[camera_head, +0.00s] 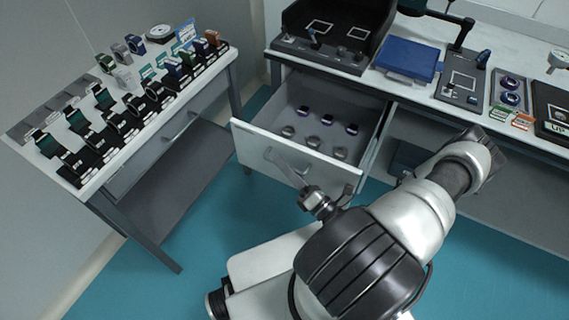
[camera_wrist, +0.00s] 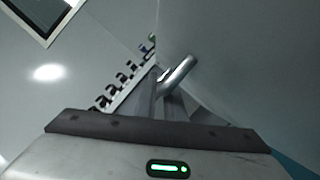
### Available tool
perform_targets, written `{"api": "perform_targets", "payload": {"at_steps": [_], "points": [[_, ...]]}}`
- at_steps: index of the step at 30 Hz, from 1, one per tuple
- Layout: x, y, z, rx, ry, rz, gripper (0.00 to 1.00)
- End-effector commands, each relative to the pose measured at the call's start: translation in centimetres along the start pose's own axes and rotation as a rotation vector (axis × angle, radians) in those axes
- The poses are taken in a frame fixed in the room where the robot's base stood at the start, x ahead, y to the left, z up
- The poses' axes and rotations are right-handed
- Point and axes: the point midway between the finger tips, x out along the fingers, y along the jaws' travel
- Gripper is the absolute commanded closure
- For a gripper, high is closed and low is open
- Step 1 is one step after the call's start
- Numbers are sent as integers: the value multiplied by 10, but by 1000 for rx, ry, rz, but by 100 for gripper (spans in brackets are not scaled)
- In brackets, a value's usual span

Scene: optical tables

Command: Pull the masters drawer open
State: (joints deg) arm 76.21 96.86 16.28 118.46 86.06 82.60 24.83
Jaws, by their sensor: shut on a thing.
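The drawer (camera_head: 247,141) under the back bench stands well open, its light grey front panel pulled out toward me. Inside it are two rows of small round pieces, dark purple-topped ones (camera_head: 327,119) behind and silver ones (camera_head: 313,141) in front. My gripper (camera_head: 274,159) is at the outside of the drawer front, shut on the metal handle (camera_wrist: 179,74). In the wrist view the handle shows as a short silver bar on the panel. The fingertips are partly hidden there by the gripper's own body.
A side table (camera_head: 92,186) with watches on stands is at the left. The bench top (camera_head: 366,83) carries a black open box, a blue case (camera_head: 409,58) and small trays. Teal floor (camera_head: 205,225) is free between side table and drawer.

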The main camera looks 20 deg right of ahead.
Motion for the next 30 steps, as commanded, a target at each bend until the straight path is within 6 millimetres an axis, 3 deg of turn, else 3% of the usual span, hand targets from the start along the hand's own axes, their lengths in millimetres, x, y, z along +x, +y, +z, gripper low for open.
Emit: {"api": "perform_targets", "payload": {"at_steps": [1,4,17,23,30], "points": [[-1,0,0,-1,0,-1,89],[0,0,0,-1,0,-1,72],[-10,-1,1,0,-1,-2,72],[-49,-1,1,-1,-1,-5,72],[-109,-2,1,-2,-2,-5,72]]}}
